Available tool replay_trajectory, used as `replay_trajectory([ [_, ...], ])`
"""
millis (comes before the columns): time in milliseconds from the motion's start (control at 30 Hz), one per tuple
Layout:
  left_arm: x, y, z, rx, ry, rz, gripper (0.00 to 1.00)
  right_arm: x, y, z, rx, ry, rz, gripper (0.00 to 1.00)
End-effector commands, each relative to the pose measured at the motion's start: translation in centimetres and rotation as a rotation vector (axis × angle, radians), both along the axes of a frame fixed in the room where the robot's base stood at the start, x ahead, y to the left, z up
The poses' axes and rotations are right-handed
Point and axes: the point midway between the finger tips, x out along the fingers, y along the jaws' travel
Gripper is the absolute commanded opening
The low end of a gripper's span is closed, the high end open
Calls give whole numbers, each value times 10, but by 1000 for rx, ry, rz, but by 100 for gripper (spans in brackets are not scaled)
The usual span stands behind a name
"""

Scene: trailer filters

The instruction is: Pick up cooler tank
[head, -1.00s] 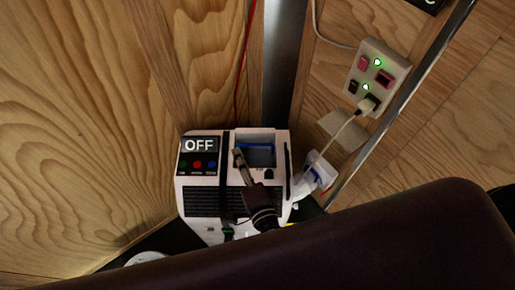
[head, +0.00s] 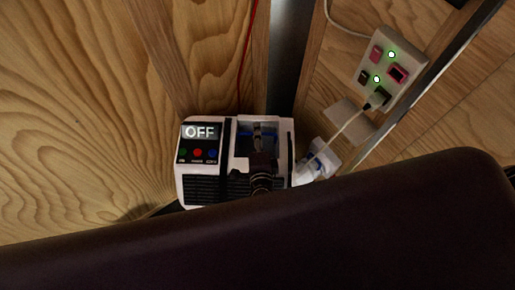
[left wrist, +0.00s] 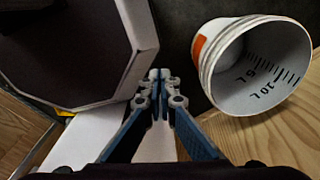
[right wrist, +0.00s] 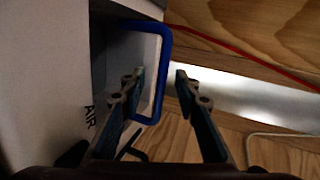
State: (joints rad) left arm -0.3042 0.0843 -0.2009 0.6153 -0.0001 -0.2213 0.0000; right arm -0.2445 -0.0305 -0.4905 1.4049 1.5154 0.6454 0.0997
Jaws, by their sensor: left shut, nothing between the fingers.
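The white cooler (head: 206,172) stands in the corner, its panel reading OFF. The tank section (head: 240,150) is at its right, with a recess in the top. In the right wrist view a blue loop handle (right wrist: 161,75) shows beside the white body marked AIR. My right gripper (head: 258,130) is over the recess. In its wrist view the fingers (right wrist: 158,76) are open, one on each side of the handle's near bar; contact cannot be told. My left gripper (left wrist: 159,75) is shut and empty, beside a white bucket (left wrist: 207,62); it is not seen in the head view.
A power strip (head: 390,68) with lit green lights and a plugged-in white cable is at the right. A white and blue item (head: 318,160) lies right of the cooler. A dark brown surface (head: 250,245) hides the cooler's lower part. Wooden walls close in behind.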

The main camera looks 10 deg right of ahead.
Motion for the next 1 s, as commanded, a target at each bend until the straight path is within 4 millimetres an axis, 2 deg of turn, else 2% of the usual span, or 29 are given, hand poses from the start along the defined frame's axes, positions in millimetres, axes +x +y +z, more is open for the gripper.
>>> replay_trajectory([
  [33,9,-1,1,-2,-13,0,0,5,-1,-1,-1,0,1,30],
  [133,19,-3,2,-4,-28,1,0,8,-1,-3,0,0,1,30],
  [367,16,-7,2,-9,-24,2,0,9,-1,-3,0,0,1,29],
  [633,4,-6,1,-8,-7,3,0,8,-1,-3,0,1,1,0],
  [1000,4,-6,1,-7,-6,3,0,8,-1,-3,-1,1,2,0],
])
